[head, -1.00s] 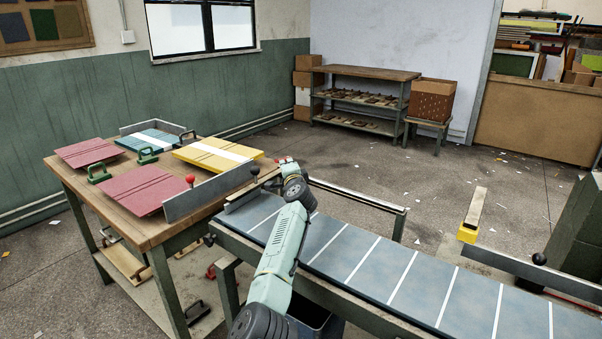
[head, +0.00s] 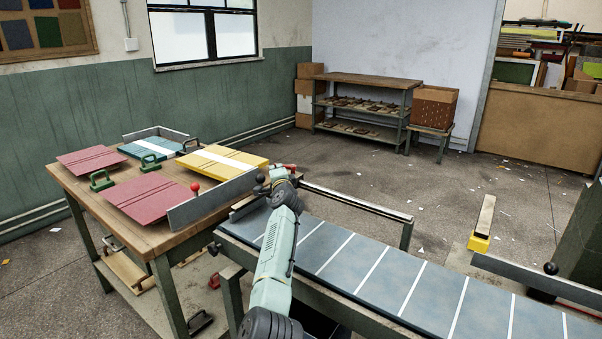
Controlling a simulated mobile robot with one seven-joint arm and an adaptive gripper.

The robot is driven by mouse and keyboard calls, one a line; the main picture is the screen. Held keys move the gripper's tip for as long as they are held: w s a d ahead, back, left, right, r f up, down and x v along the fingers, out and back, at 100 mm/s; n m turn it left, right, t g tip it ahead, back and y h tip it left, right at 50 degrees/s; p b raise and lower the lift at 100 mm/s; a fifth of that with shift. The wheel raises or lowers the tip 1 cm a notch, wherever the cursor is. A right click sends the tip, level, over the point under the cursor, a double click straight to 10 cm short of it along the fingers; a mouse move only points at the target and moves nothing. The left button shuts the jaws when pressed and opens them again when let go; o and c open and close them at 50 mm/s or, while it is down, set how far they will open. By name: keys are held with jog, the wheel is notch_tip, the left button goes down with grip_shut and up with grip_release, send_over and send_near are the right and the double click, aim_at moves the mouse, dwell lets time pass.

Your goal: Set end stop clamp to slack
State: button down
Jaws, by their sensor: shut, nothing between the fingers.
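The end stop (head: 244,208) appears as a low metal piece across the far left end of the feeder belt, partly behind my arm. A dark ball knob (head: 260,179), which looks like its clamp handle, stands above it. My gripper (head: 268,184) is right beside this knob, shut and empty. Its fingertips are small and partly hidden by my wrist, so I cannot tell whether they touch the knob. Whether the clamp is tight or slack does not show clearly.
The blue-grey belt (head: 410,285) with white stripes runs to the lower right. A wooden table (head: 152,232) with red, blue and yellow boards stands left. A rail (head: 355,200) runs behind the belt.

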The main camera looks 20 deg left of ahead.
jog(key=shift+a, duration=0.1)
dwell(0.7)
jog(key=v, duration=1.2)
dwell(0.4)
